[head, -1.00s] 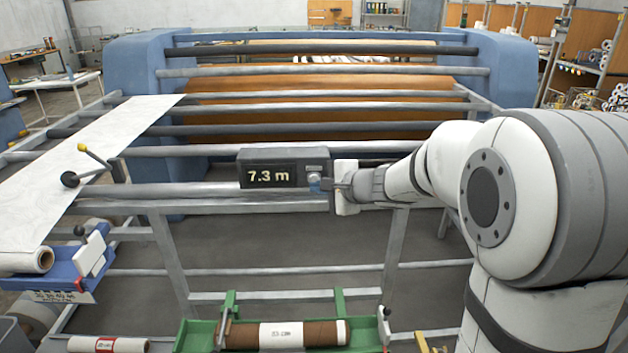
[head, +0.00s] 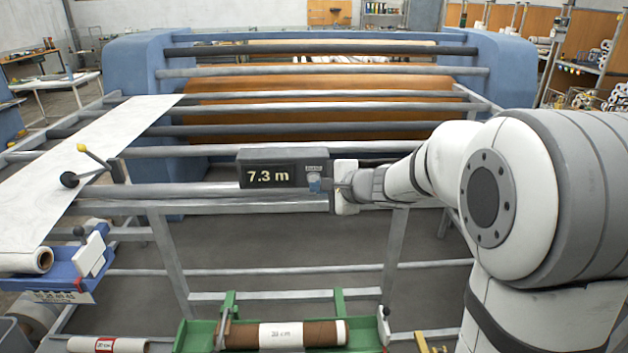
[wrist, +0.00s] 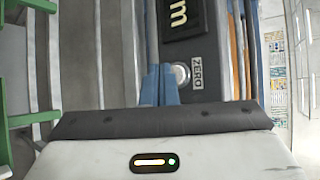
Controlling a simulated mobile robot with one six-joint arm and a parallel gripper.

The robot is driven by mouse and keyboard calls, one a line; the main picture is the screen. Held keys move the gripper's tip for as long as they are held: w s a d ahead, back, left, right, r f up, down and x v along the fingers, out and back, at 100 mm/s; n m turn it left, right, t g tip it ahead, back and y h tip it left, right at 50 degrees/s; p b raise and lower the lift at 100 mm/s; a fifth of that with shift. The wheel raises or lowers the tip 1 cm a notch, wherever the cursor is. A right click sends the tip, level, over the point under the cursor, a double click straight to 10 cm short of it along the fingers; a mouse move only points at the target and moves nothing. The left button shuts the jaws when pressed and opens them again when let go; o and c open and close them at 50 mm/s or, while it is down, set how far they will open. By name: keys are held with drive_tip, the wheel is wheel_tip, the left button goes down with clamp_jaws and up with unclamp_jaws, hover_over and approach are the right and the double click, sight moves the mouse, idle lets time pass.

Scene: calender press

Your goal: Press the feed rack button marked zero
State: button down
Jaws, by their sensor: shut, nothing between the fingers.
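The feed rack's dark counter box (head: 245,180) reads "7.3 m" on the front rail in the head view. At its right end is a round silver button (wrist: 181,74) with a "ZERO" label (wrist: 197,74) in the wrist view. My gripper (head: 314,185) is at that end of the box. Its blue fingers (wrist: 160,86) are shut and empty, with their tips beside the button in the wrist view. I cannot tell whether they touch it. In the head view the fingers partly cover the button area.
White sheet material (head: 110,140) lies over the rack's left side. Below are a green cradle with a brown roll (head: 310,334) and a blue tray (head: 55,283).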

drive_tip(key=shift+w, duration=0.1)
idle(0.8)
drive_tip(key=shift+w+a+b, duration=0.1)
drive_tip(key=shift+w+b, duration=0.2)
drive_tip(key=shift+w, duration=0.05)
drive_tip(key=shift+w, duration=0.35)
idle(0.6)
drive_tip(key=shift+s+b, duration=0.1)
drive_tip(key=shift+b, duration=0.2)
drive_tip(key=shift+s+b, duration=0.4)
drive_tip(key=shift+s, duration=0.3)
drive_tip(key=shift+s, duration=0.1)
drive_tip(key=shift+s+b, duration=1)
drive_tip(key=shift+s, duration=1.4)
